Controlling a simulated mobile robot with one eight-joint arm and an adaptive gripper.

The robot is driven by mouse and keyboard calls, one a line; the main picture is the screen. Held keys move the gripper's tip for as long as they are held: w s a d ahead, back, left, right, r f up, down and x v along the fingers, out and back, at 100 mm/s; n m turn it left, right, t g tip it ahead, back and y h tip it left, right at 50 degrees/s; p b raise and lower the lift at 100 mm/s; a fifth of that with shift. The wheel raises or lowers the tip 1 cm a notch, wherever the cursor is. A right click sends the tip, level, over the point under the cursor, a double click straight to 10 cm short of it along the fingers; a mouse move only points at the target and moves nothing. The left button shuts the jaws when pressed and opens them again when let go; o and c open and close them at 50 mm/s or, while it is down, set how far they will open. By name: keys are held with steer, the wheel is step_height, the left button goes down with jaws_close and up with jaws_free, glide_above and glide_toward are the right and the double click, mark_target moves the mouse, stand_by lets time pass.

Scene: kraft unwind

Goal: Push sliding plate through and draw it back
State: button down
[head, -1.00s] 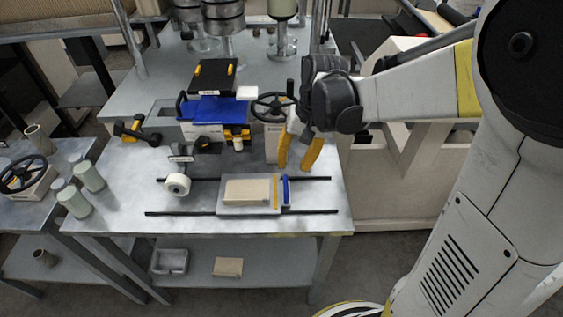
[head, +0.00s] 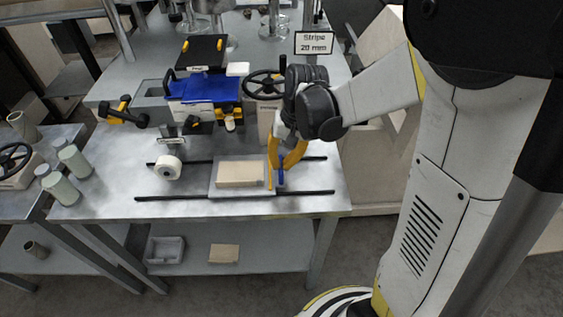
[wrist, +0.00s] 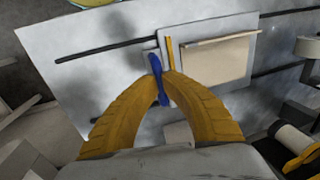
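The sliding plate (head: 240,193) is a flat grey plate across two black rails on the metal table, with a tan block (head: 241,173) on it. A yellow stripe and an upright blue handle (head: 281,178) are at its right side. My gripper (head: 284,168) is down at this handle, its two yellow fingers pointing at the table. In the wrist view the blue handle (wrist: 156,68) stands between the fingertips (wrist: 161,80), which close in on it from both sides. The plate's edge also shows there (wrist: 165,46).
A white tape roll (head: 168,167) stands left of the plate by the far rail (head: 310,158). The blue-topped machine (head: 205,90) and a black handwheel (head: 266,84) are behind. A "Stripe 20 mm" sign (head: 313,43) shows at the back. The near rail's right end (head: 315,193) is clear.

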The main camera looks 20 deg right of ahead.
stand_by(0.4)
glide_toward(211, 177)
steer(key=f, duration=0.1)
steer(key=a+f, duration=0.1)
steer(key=f, duration=0.3)
steer(key=shift+w+a, duration=0.2)
steer(key=shift+a, duration=0.1)
steer(key=c, duration=1.5)
jaws_free()
steer(key=shift+o, duration=0.2)
steer(key=shift+w, duration=0.1)
step_height(211, 177, up, 12)
steer(key=d, duration=0.2)
steer(key=shift+s, duration=0.4)
steer(key=shift+d, duration=0.1)
